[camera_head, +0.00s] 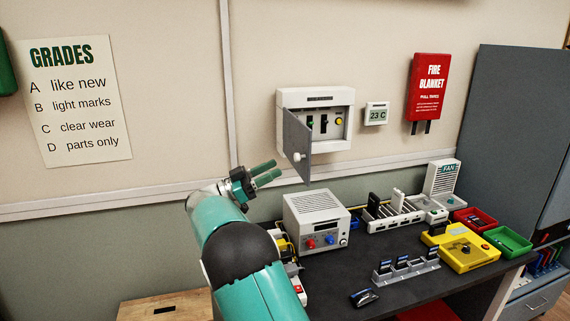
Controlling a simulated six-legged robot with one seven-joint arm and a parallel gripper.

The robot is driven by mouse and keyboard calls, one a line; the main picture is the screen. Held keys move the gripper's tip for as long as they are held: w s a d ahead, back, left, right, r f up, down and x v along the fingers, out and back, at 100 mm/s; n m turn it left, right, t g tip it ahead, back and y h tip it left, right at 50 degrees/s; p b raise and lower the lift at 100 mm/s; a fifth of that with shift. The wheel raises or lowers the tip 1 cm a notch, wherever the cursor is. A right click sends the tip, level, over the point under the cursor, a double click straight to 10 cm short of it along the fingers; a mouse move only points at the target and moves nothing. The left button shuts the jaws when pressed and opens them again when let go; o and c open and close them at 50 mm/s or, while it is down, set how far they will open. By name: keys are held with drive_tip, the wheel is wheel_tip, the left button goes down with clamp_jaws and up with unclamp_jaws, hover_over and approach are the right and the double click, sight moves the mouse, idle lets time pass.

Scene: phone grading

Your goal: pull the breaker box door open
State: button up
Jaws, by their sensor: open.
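The breaker box (316,97) is a white case on the wall above the bench. Its grey door (296,143) is hinged at the left and stands swung well out from the case. A round white knob (297,157) sits near the door's free edge. Switches and a yellow button show inside. My gripper (271,172) is open and empty, below and to the left of the door, with its green fingers pointing right. It looks apart from the knob. Its exact depth from the door cannot be told.
A white power unit (317,222) stands on the dark bench (402,283) just below the door. A rack (393,213), a yellow device (461,247) and red and green trays stand further right. A thermostat (376,113) and fire blanket case (428,87) hang on the wall.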

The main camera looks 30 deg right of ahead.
drive_tip(key=v, duration=0.7)
